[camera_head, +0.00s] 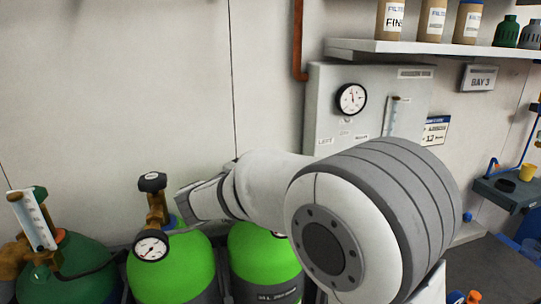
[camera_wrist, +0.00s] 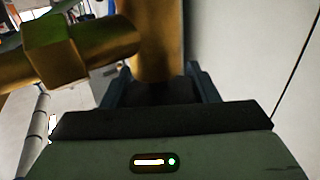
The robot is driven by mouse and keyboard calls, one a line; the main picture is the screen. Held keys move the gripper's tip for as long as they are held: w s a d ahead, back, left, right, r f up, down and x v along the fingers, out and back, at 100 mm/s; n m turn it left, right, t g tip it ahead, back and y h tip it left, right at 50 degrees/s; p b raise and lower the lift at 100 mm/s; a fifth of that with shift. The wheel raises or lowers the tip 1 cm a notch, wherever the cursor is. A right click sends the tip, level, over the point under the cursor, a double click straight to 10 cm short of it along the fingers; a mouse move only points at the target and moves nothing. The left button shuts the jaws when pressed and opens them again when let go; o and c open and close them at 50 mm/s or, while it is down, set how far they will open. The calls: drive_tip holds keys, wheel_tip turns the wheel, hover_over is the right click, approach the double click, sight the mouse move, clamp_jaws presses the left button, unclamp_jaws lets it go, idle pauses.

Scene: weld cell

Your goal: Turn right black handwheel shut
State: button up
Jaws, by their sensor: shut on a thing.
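One black handwheel (camera_head: 152,182) tops the brass valve of the middle green cylinder (camera_head: 172,268); nothing touches it. The top of the right green cylinder (camera_head: 265,265) is behind my arm, so its valve and handwheel are hidden in the head view. My gripper is seen from behind at the left end of my arm. In the wrist view, my gripper (camera_wrist: 157,84) is shut on a dark thing, the right black handwheel (camera_wrist: 155,93), mostly hidden between the jaws. A brass valve stem (camera_wrist: 157,40) rises just beyond it, with a brass side fitting (camera_wrist: 80,55).
A pressure gauge (camera_head: 151,247) sits on the middle cylinder's valve, close to my gripper. A dark green cylinder (camera_head: 70,268) with a flow tube (camera_head: 33,220) stands at left. A grey panel with a gauge (camera_head: 351,99) and a shelf (camera_head: 420,48) are on the wall behind.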

drive_tip(key=shift+m+g+h, duration=0.6)
drive_tip(key=shift+g+h, duration=0.1)
drive_tip(key=o, duration=1)
drive_tip(key=shift+d, duration=0.1)
wheel_tip(320, 180, up, 10)
drive_tip(key=shift+s+f, duration=0.1)
drive_tip(key=shift+s, duration=0.05)
